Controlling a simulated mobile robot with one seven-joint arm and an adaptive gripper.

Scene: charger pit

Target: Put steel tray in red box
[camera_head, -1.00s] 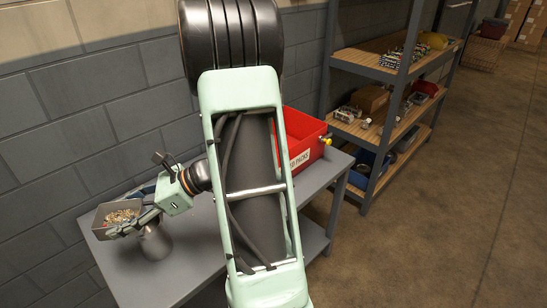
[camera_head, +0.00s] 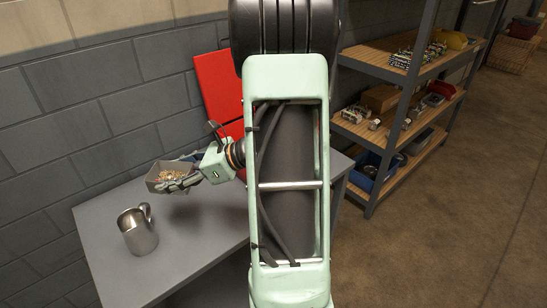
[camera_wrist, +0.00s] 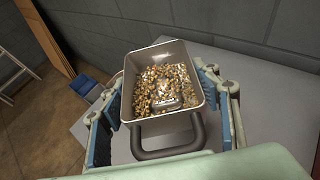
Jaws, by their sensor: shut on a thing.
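My gripper (camera_head: 192,176) is shut on the steel tray (camera_head: 160,180), a small grey metal bin full of tiny brass-coloured parts. It holds the tray above the grey table, near the wall. In the wrist view the tray (camera_wrist: 128,92) sits between the two blue-padded fingers, open side toward the camera, with a dark curved handle below it. The red box shows only in part: a tall red panel (camera_head: 218,88) stands against the wall behind my gripper. My arm hides the rest of the box, including its opening.
A metal mug (camera_head: 138,235) stands on the grey table (camera_head: 195,245), left of my arm and nearer than the tray. A grey block wall runs behind the table. Shelves with assorted goods (camera_head: 395,125) stand at the right, beside open floor.

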